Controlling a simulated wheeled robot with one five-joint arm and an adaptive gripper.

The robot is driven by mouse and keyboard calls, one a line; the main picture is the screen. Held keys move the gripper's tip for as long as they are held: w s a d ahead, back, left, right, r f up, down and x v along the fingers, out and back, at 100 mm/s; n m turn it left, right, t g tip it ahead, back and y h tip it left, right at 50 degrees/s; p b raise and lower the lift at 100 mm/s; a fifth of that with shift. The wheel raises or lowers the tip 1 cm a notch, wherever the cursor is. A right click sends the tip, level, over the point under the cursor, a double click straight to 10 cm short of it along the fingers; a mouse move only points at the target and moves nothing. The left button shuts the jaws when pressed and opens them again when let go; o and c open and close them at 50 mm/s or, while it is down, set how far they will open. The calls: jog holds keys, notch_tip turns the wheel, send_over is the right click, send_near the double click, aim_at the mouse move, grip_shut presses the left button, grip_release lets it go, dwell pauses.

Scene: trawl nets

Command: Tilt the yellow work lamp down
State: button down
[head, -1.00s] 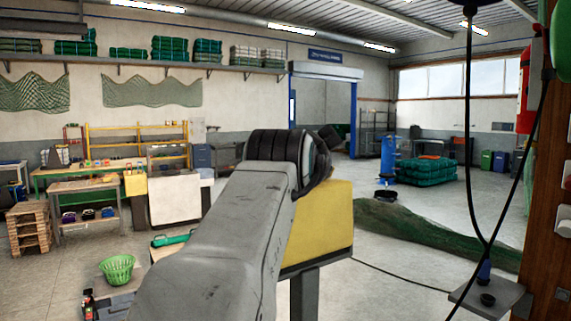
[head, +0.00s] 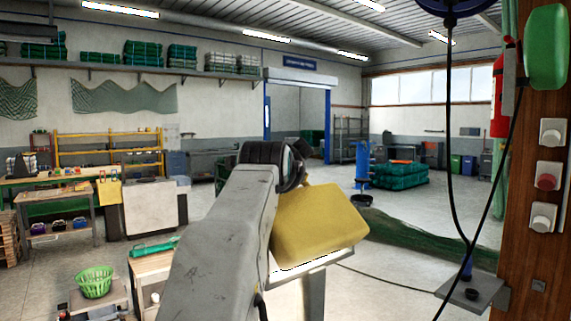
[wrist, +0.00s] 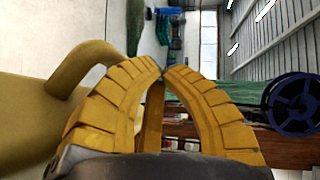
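The yellow work lamp (head: 320,225) stands on a grey post just right of my forearm in the head view. Its housing is tilted, and a bright lit strip shows along its lower edge. In the wrist view its yellow body (wrist: 30,115) fills the left side, with a rounded handle bar (wrist: 85,65) rising beside my left finger. My gripper (wrist: 162,73) shows there with its two ribbed yellow fingers meeting at the tips and nothing visible between them. The handle is outside the fingers; whether it touches them is unclear. In the head view my gripper is hidden behind my arm.
A wooden post (head: 541,230) with switches stands at the right, with a fire extinguisher (head: 503,90) on it. Black cables hang in front. A green basket (head: 94,282) and a low bench (head: 152,275) are at the lower left. The floor behind the lamp is mostly open.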

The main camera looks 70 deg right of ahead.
jog(key=shift+w+d+f+y, duration=0.15)
jog(key=shift+f+y, duration=0.1)
jog(key=shift+y, duration=0.05)
jog(key=shift+f+n, duration=0.2)
jog(key=shift+n, duration=0.1)
